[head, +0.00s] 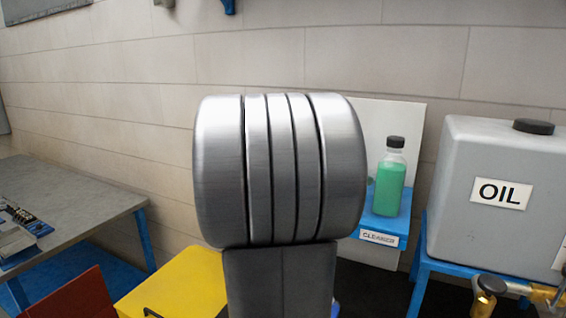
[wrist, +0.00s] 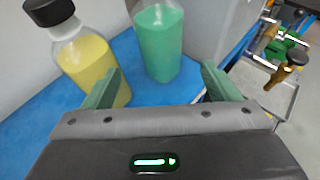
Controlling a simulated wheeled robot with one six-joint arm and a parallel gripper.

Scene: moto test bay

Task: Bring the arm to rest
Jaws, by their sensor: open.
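In the wrist view my gripper (wrist: 160,91) is open, with its two green fingers spread apart and nothing held between them. A bottle of green liquid (wrist: 158,45) stands on a blue shelf (wrist: 30,135) just beyond the fingers. A bottle of yellow liquid (wrist: 88,62) with a black cap stands at the left, partly behind the left finger. In the head view my own grey arm fills the middle and hides my gripper. The green bottle (head: 391,180) stands upright on the blue shelf labelled CLEANER (head: 380,232). The yellow bottle is hidden there.
A grey OIL tank (head: 490,215) with a black cap stands on a blue stand at the right, with brass fittings (head: 490,290) below. A grey workbench (head: 75,205) is at the left. A yellow box (head: 175,285) and a red panel (head: 80,295) are low in front.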

